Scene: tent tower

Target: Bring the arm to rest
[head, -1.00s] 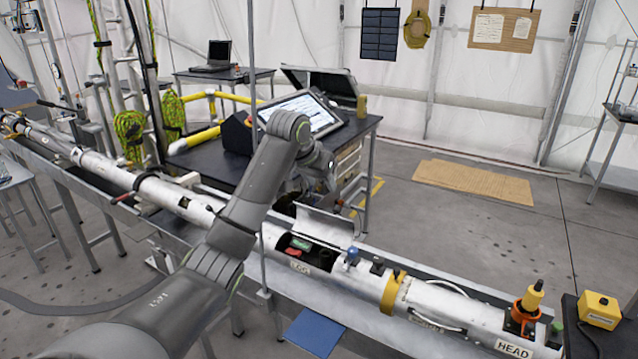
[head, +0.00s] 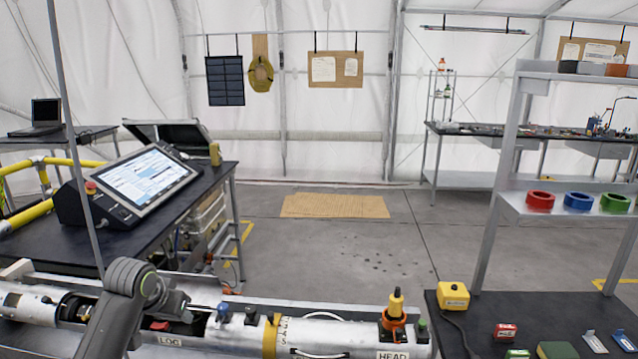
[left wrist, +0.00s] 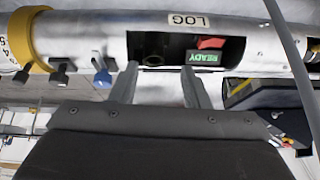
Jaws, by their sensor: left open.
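My left arm (head: 125,295) comes in at the lower left of the head view, its elbow or wrist joint bent above the long white tube (head: 225,330). In the left wrist view my left gripper (left wrist: 160,75) is open, with two separate fingers and nothing between them. The fingers point at the tube's open bay beside the LOG label (left wrist: 189,20). A red block (left wrist: 211,43) and a green READY display (left wrist: 203,58) show inside the bay. Whether the fingertips touch the tube I cannot tell. My right gripper is not in view.
A desk with a tilted screen (head: 150,178) stands behind the tube at left. At right are a black table with a yellow box (head: 453,296) and a shelf holding red, blue and green rings (head: 578,201). A thin pole stands at left. The floor beyond is open around a cardboard sheet (head: 335,206).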

